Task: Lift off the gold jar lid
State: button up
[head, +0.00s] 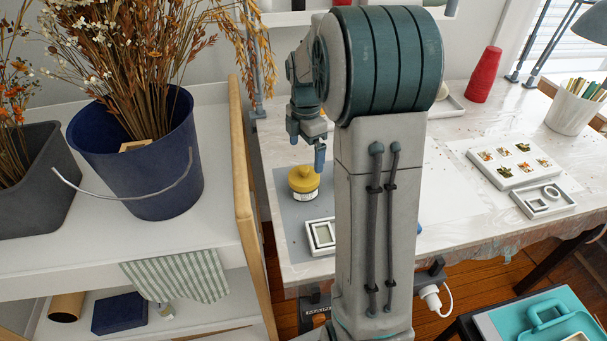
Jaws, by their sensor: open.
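The jar (304,195) stands upright on a grey mat (284,180) near the left end of the worktable. Its gold lid (304,176) sits on top of it and has a raised knob. My gripper (308,155) is above the jar, pointing down, apart from the lid and open. One finger shows to the right of the lid. My own arm hides part of the gripper and the table behind it.
A white frame mould (321,236) lies just in front of the jar. Red cups (483,75), a white tray of casts (513,163) and a pencil cup (573,108) stand on the right. A wooden shelf side (245,215) rises left of the table.

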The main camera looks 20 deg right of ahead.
aim_at(305, 168)
jog(key=shift+s+f+p, duration=0.1)
jog(key=shift+f+p, duration=0.45)
jog(key=shift+f, duration=2.85)
jog(key=shift+a, duration=0.1)
jog(key=c, duration=1.1)
